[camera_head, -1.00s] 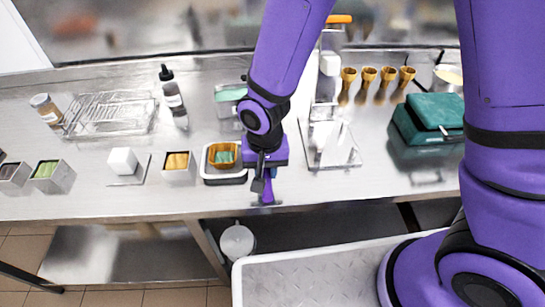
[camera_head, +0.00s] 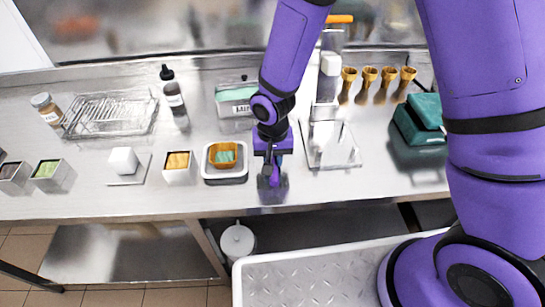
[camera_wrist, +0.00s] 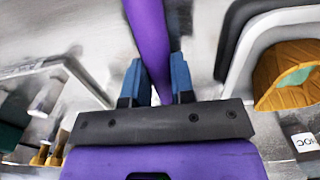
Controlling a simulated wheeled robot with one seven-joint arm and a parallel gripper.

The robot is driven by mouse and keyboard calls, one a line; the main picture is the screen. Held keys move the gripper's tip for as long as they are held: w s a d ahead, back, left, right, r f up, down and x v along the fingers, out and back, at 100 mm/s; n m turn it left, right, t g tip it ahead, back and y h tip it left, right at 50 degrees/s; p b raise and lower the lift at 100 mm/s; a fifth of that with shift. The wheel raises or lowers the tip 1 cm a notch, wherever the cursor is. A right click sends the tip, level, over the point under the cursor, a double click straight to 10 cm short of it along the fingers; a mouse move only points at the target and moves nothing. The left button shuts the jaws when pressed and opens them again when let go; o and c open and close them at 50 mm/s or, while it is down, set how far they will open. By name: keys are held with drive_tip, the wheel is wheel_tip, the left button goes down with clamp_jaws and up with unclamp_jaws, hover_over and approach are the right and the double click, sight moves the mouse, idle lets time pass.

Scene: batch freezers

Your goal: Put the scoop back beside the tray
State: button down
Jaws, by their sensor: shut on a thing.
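My gripper (camera_head: 271,172) is shut on the scoop, seen as a smooth purple bar (camera_wrist: 148,30) between the blue fingertips (camera_wrist: 163,80) in the wrist view. In the head view the scoop (camera_head: 273,182) is a small purple shape below the wrist, over the front part of the steel counter; whether it touches the counter I cannot tell. A small white-rimmed tray (camera_head: 226,177), with an amber bowl (camera_head: 222,155) of green stuff on it, stands just left of my gripper. The tray (camera_wrist: 262,32) and bowl (camera_wrist: 288,75) show at the right in the wrist view.
A clear stand (camera_head: 332,150) is right of my gripper, with several gold cones (camera_head: 369,80) behind and a green box (camera_head: 420,120) farther right. A labelled tub (camera_head: 237,100) stands behind the tray. A yellow-filled container (camera_head: 178,167) and wire rack (camera_head: 110,112) are left. The counter's front edge is close.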

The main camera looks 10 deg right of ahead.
sight(273, 158)
drive_tip(key=c, duration=1)
unclamp_jaws()
drive_tip(key=shift+f, duration=0.15)
drive_tip(key=shift+o, duration=0.2)
wheel_tip(273, 158, up, 12)
drive_tip(key=shift+r, duration=0.2)
